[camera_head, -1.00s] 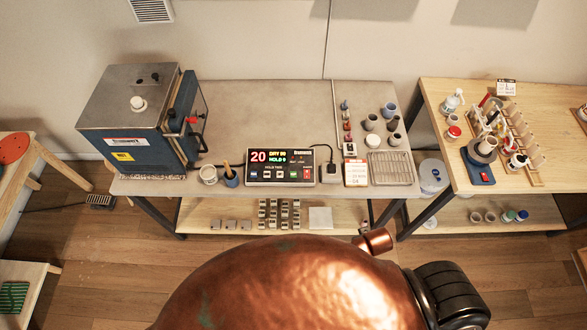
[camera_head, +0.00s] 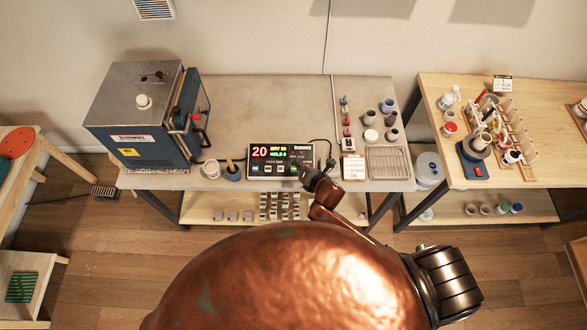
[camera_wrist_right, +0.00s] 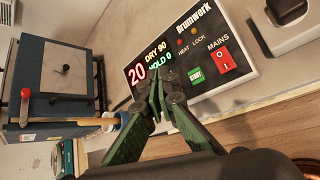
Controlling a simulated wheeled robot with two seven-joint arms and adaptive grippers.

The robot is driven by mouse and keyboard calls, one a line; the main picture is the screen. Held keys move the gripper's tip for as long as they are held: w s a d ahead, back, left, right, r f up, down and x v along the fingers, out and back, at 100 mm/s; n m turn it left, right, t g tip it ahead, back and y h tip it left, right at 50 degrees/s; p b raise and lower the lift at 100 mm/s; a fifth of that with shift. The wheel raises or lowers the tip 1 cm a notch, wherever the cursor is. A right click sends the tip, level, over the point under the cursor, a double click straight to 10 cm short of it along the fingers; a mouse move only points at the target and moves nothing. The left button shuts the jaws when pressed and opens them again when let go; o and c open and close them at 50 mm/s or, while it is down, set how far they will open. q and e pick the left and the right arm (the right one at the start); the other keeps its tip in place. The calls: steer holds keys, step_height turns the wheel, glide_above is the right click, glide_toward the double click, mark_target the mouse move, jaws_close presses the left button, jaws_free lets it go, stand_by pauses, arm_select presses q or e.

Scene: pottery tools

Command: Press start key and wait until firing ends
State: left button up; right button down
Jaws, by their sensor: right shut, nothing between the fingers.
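In the right wrist view, the green start key (camera_wrist_right: 195,76) sits left of the red mains switch (camera_wrist_right: 222,60). My right gripper (camera_head: 304,171) is shut and empty over the controller's front right part. Its fingertips also show in the right wrist view (camera_wrist_right: 162,88), just left of the start key; contact cannot be told. The blue kiln (camera_head: 150,140) stands at the table's left. My left gripper is out of view.
A cup (camera_head: 211,169) and a blue pot with a brush (camera_head: 233,172) stand left of the controller. The table behind the controller is clear.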

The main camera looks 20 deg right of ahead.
steer(key=w+a+n, duration=0.1)
steer(key=n, duration=0.1)
steer(key=shift+w+a+n+y, duration=0.1)
steer(key=shift+a+n+y, duration=0.1)
steer(key=shift+n+y, duration=0.1)
steer(key=b, duration=0.8)
glide_above(294, 169)
steer(key=s, duration=0.2)
step_height(294, 169, down, 7)
steer(key=shift+a+f, duration=0.1)
steer(key=shift+w+f+b, duration=0.3)
steer(key=shift+f+b, duration=0.05)
steer(key=shift+f, duration=0.3)
steer(key=shift+f, duration=0.1)
steer(key=shift+w+f, duration=0.1)
steer(key=shift+f, duration=0.2)
